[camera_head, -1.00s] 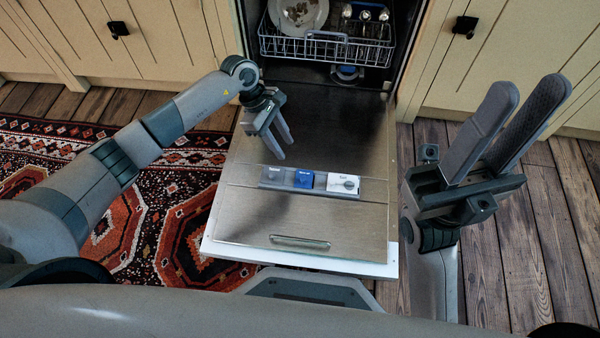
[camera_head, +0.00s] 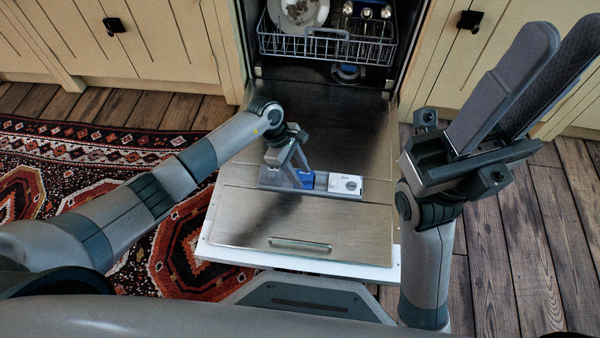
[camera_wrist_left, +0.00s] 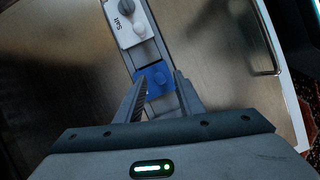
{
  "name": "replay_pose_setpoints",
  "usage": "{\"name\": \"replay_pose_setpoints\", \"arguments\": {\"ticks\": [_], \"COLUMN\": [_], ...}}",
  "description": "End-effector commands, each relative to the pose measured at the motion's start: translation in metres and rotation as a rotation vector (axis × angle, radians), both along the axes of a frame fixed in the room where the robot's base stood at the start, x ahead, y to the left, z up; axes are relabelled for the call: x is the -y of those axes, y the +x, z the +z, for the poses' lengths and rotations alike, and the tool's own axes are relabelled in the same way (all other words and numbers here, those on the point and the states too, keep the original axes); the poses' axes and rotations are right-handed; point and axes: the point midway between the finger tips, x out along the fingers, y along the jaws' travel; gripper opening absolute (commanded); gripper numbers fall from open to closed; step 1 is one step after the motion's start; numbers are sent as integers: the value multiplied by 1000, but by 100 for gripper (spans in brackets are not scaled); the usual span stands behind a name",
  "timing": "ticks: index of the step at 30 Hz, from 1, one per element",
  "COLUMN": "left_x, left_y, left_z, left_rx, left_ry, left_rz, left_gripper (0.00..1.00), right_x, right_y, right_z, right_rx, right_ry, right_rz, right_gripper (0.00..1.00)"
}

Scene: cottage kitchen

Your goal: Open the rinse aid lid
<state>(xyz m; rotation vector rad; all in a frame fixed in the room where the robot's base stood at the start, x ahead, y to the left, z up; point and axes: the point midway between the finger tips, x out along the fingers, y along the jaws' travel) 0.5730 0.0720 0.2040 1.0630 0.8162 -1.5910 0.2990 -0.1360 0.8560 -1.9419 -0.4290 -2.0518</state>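The blue lid (camera_head: 306,178), which I take for the rinse aid lid, is in the middle of the dispenser strip on the lowered dishwasher door (camera_head: 235,215). It looks closed, though my fingers partly hide it in the head view. In the left wrist view the blue lid (camera_wrist_left: 155,78) shows near the tips of my left gripper (camera_wrist_left: 160,88). The left gripper (camera_head: 301,178) is open, pointing down over the lid with nothing held. I cannot tell whether it touches the lid. My right gripper (camera_head: 563,50) is open and empty, raised at the right.
A white salt lid (camera_head: 345,184) sits right beside the blue one. A grey part of the strip (camera_head: 270,177) lies to its left. The rack (camera_head: 325,45) with dishes is at the back. A handle (camera_head: 300,245) is near the door's front edge.

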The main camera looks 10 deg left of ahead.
Motion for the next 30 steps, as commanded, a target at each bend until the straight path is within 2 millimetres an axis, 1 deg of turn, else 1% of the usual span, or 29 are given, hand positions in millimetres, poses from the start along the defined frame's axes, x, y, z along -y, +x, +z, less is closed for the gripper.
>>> {"name": "replay_pose_setpoints", "arguments": {"ticks": [8, 11, 12, 13, 25, 30], "left_x": [0, 0, 0, 0, 0, 0], "left_y": [0, 0, 0, 0, 2, 6], "left_z": [0, 0, 0, 0, 0, 1], "left_rx": [0, 0, 0, 0, -25, -73], "left_ry": [0, 0, 0, 0, 0, 0], "left_rz": [0, 0, 0, -1, -1, -1], "left_gripper": [35, 13, 4, 0, 0, 0], "right_x": [0, -1, -1, -1, -1, -8], "right_y": [0, 1, 1, 1, 2, 3], "right_z": [0, -1, -1, -1, -6, -8], "right_rx": [1, -2, -2, -2, -7, -4], "right_ry": [-3, -4, -4, -4, -6, -11], "right_rz": [0, 0, 0, 0, 1, 18], "right_gripper": [31, 31, 31, 31, 31, 31]}}
